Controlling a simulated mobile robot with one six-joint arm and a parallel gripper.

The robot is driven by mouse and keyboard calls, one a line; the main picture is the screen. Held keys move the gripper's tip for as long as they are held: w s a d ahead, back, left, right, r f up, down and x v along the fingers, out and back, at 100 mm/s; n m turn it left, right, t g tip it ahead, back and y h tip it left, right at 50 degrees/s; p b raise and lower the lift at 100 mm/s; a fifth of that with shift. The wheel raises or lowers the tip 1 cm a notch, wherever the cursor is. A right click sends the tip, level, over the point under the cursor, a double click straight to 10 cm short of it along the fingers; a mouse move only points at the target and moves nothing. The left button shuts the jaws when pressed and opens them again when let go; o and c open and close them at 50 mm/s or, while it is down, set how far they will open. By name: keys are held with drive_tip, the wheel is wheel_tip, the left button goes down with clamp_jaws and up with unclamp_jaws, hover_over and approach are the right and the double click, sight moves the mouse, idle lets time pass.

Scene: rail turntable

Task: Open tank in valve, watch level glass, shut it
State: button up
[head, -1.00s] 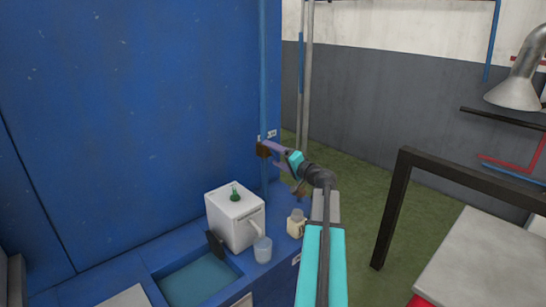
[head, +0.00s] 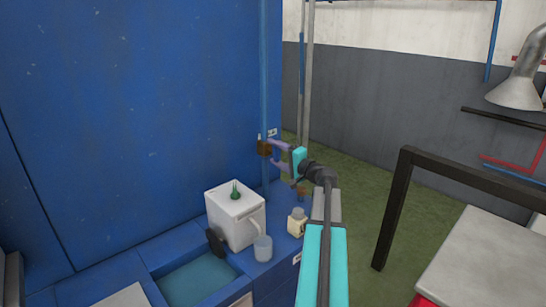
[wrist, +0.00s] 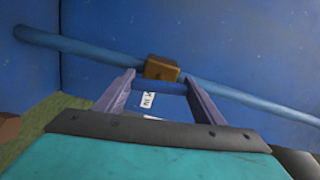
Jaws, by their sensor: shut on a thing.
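The valve is a brown block (head: 264,147) on a vertical blue pipe (head: 264,80) against the blue wall. In the wrist view the brown block (wrist: 162,68) sits just beyond the fingertips, with a short blue bar (wrist: 158,87) between them. My gripper (head: 275,153) is at the valve, its purple fingers wide apart and shut on the bar's ends; the exact contact is hard to see. It also shows in the wrist view (wrist: 160,88). A small white label (head: 272,133) is by the valve. I cannot make out the level glass.
Below on the blue counter stand a white box (head: 232,220) with a green item on top, a clear cup (head: 263,249) and a cream bottle (head: 296,223). A sink (head: 195,280) is at front left. A dark frame (head: 391,215) stands to the right; green floor lies between.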

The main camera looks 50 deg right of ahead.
drive_tip(key=shift+m, duration=1)
drive_tip(key=o, duration=1.1)
drive_tip(key=shift+c, duration=0.2)
drive_tip(key=shift+s, duration=0.1)
drive_tip(key=s+a+b, duration=0.1)
drive_tip(key=s+b, duration=0.2)
drive_tip(key=s, duration=1)
drive_tip(key=shift+s, duration=0.3)
